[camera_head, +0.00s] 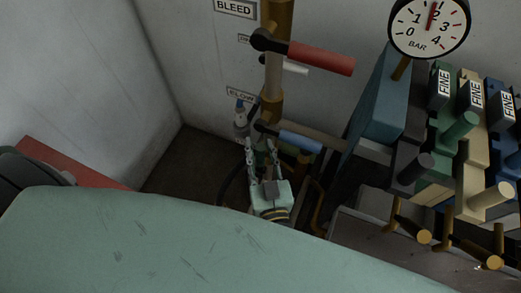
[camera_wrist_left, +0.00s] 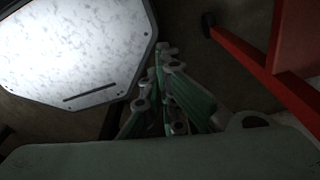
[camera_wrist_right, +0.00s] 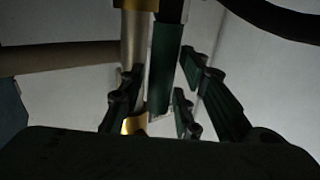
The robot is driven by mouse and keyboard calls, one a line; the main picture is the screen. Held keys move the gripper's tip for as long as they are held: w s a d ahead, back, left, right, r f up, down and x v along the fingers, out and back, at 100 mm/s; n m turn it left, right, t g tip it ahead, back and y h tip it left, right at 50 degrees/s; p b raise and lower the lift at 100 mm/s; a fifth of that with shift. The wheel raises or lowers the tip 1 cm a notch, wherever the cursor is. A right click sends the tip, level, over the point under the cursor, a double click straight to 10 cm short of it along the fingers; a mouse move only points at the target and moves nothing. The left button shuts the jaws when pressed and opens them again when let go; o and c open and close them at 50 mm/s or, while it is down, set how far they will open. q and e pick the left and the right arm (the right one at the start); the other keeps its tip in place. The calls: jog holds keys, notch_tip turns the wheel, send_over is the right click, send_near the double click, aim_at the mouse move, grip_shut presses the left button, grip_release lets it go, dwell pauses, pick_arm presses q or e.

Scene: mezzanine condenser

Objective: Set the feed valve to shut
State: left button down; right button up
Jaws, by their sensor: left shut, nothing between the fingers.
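Which valve is the feed valve cannot be read from the labels in view. On the pipe in the head view, a red lever (camera_head: 320,58), a white lever (camera_head: 290,68) and a blue lever (camera_head: 300,141) stick out to the right. My right gripper (camera_head: 262,150) is below the blue lever with its fingers apart. In the right wrist view, a dark green lever grip (camera_wrist_right: 165,65) hangs down beside the pipe (camera_wrist_right: 136,45), in line with the gap between the open fingers (camera_wrist_right: 165,100). Contact cannot be told. My left gripper (camera_wrist_left: 160,75) is shut and empty, away from the valves.
A BAR gauge (camera_head: 430,25) is at upper right. Valve blocks marked FINE (camera_head: 470,100) crowd the right side. A BLEED label (camera_head: 235,8) is on the wall; a lower label is partly hidden. A red frame (camera_wrist_left: 270,75) and a pale panel (camera_wrist_left: 75,50) flank my left gripper.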

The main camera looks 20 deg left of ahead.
grip_shut()
pick_arm(q)
jog(key=shift+s+f, duration=0.1)
jog(key=shift+s, duration=0.75)
jog(key=shift+w+d, duration=0.1)
